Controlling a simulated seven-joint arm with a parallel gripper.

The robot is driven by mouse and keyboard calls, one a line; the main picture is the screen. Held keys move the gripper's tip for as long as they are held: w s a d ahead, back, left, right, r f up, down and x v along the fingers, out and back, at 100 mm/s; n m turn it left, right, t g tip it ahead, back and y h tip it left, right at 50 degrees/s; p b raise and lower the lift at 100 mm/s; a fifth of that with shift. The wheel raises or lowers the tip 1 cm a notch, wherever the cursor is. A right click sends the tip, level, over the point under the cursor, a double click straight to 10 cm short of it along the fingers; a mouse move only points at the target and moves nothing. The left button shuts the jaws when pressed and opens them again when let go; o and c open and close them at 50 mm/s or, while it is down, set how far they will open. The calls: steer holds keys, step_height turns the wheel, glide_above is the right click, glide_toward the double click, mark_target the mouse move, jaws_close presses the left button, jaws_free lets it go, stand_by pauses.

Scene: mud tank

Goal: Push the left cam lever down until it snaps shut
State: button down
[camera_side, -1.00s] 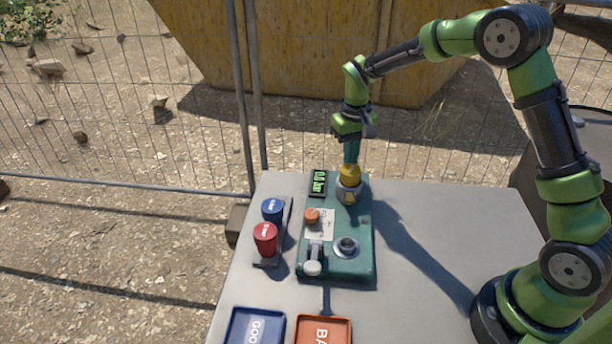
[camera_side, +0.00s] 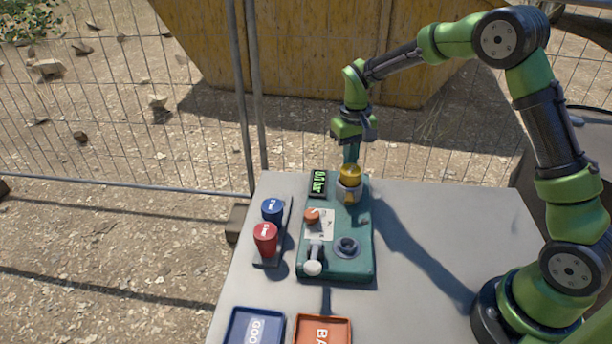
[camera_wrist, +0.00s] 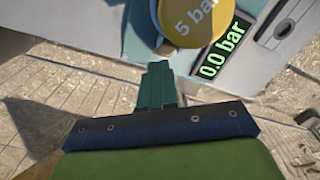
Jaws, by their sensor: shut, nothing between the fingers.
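A yellow cap marked 5 bar (camera_side: 350,172) sits in a grey collar (camera_side: 347,190) at the far end of the green test block (camera_side: 355,265). A yellow tab (camera_side: 349,199), apparently a cam lever, lies down against the collar's near side. The collar's far side is hidden, so I cannot make out the other lever clearly. My gripper (camera_side: 351,160) is shut and empty, pointing down just behind the cap. In the wrist view, my gripper (camera_wrist: 157,80) is beside the rim of the yellow cap (camera_wrist: 190,20); contact cannot be told.
A display (camera_wrist: 222,48) reads 0.0 bar. The block also carries an orange knob (camera_side: 312,215), a white-ended handle (camera_side: 313,267) and a dark port (camera_side: 347,246). Trays lie in front.

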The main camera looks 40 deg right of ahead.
step_height(320, 180, up, 8)
steer(key=shift+f, duration=0.25)
stand_by(0.7)
steer(key=s+a+r+t, duration=0.2)
steer(key=s+r, duration=0.1)
steer(key=s, duration=0.5)
steer(key=s+a+r+t+y, duration=0.1)
steer(key=s+a+r+t, duration=0.1)
steer(key=s, duration=0.6)
steer(key=s+a+r+m+t+y, duration=0.1)
steer(key=s+a+r+t, duration=0.1)
steer(key=s+r, duration=0.3)
steer(key=s+t, duration=0.1)
steer(key=s, duration=0.1)
steer(key=shift+s, duration=0.4)
